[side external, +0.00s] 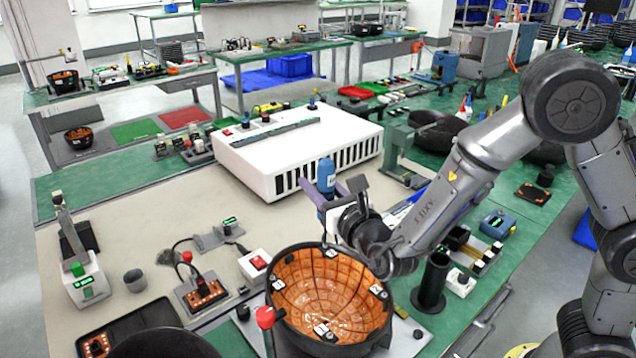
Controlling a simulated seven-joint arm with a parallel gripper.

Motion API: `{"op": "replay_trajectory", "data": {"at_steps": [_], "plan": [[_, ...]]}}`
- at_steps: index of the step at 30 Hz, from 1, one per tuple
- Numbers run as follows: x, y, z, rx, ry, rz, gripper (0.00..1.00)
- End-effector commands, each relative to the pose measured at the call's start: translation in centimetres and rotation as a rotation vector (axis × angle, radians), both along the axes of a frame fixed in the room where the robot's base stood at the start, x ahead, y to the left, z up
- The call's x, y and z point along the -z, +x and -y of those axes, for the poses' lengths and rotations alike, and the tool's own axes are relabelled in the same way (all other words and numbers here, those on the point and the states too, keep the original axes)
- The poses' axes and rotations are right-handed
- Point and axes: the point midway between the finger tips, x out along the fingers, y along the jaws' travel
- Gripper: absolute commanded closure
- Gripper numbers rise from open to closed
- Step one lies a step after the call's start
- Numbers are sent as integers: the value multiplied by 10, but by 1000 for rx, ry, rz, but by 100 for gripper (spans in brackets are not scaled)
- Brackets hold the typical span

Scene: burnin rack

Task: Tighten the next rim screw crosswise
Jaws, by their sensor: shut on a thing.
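A black round bowl (283,325) with an orange tiled inside sits on a grey plate at the front centre. Small white tabs with dark marks sit around its rim: one at the left (278,284), one at the back (331,253), one at the right (376,289) and one at the front (322,331). Whether each screw is tight is too small to tell. My gripper (334,190) is shut on an upright blue tool (326,176), above and behind the bowl. The tool's lower end is hidden behind my gripper and the bowl.
A white slotted box (300,150) stands behind my gripper. A red-topped post (265,318) rises at the bowl's left front. A black cylindrical holder (433,283) stands to its right. A red-switch box (255,264) lies left.

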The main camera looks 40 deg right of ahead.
Motion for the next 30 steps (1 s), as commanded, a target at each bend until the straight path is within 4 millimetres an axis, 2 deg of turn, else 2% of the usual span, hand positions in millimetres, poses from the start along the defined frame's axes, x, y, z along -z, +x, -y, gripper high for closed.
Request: {"op": "replay_trajectory", "data": {"at_steps": [30], "plan": [[7,0,0,-1,0,-4,100]]}}
